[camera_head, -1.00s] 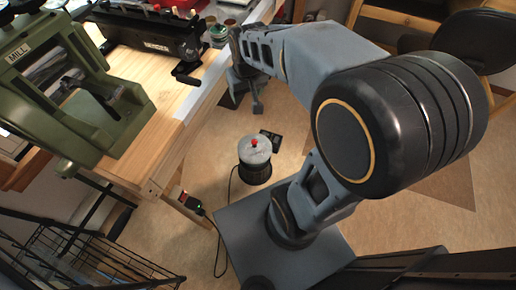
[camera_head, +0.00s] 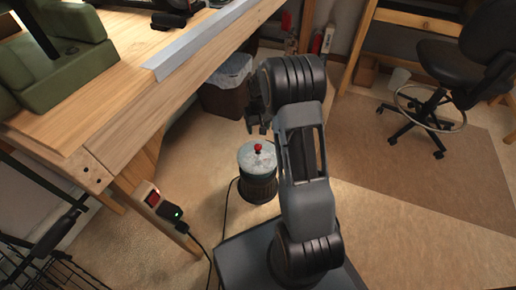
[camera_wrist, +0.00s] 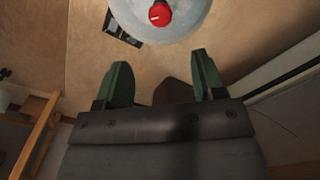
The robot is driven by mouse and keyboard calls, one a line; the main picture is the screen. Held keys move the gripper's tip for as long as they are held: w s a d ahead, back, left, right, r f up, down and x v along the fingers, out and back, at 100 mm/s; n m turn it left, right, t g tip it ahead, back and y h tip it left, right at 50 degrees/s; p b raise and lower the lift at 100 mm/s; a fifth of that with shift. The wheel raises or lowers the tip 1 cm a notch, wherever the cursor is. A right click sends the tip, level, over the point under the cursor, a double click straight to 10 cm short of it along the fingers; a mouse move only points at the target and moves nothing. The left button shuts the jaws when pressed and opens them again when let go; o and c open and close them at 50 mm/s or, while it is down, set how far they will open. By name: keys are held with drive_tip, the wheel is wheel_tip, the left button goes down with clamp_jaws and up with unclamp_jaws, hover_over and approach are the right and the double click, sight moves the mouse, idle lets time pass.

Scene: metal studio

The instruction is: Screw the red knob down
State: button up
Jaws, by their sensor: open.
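The red knob (camera_head: 257,148) sits on the pale round top of a dark cylindrical device (camera_head: 258,186) on the floor, left of my arm. In the wrist view the red knob (camera_wrist: 159,15) has a small white mark and sits on the pale disc (camera_wrist: 185,30), partly cut off by the top edge. My gripper (camera_head: 258,127) is in the air above and behind the knob in the head view, apart from it. In the wrist view my gripper (camera_wrist: 158,75) has its two green fingers spread wide, with nothing between them.
A wooden workbench (camera_head: 120,135) with green machinery (camera_head: 65,50) stands at left. A switch box (camera_head: 160,203) is on its leg, with a cable. A bin (camera_head: 228,85) stands under the bench. A black chair (camera_head: 450,70) is at upper right. Open floor (camera_head: 400,180) lies to the right.

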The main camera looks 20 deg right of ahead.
sight(258, 146)
wheel_tip(258, 146, down, 11)
drive_tip(key=b, duration=0.4)
drive_tip(key=shift+f, duration=0.15)
drive_tip(key=shift+c, duration=0.4)
drive_tip(key=c, duration=0.9)
drive_tip(key=shift+o, duration=0.2)
